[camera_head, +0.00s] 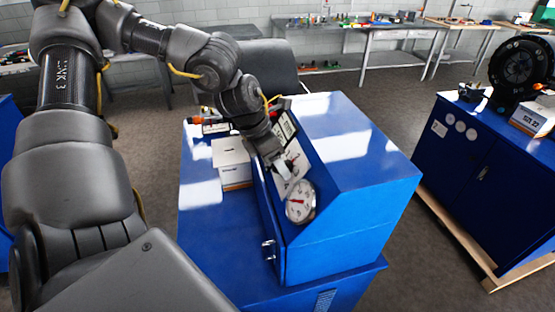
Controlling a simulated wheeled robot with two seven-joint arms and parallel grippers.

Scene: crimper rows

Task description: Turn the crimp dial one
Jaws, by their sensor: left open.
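The blue crimper machine (352,215) stands in the middle, with a sloped front panel facing left. A round white gauge (300,201) with a red pointer sits low on the panel. My left arm reaches over from the left, and my left gripper (286,170) is at the panel just above the gauge. Its fingers are small here; it is open, and I cannot tell whether it touches anything. The gripper and wrist cover part of the panel, and no separate crimp dial can be made out. My right gripper is out of view.
A white box (232,163) stands on the blue ledge left of the panel. Another blue cabinet (480,180) on a wooden pallet, with a black round machine (520,68) on top, stands at the right. Workbenches line the back wall. Open floor separates the two blue units.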

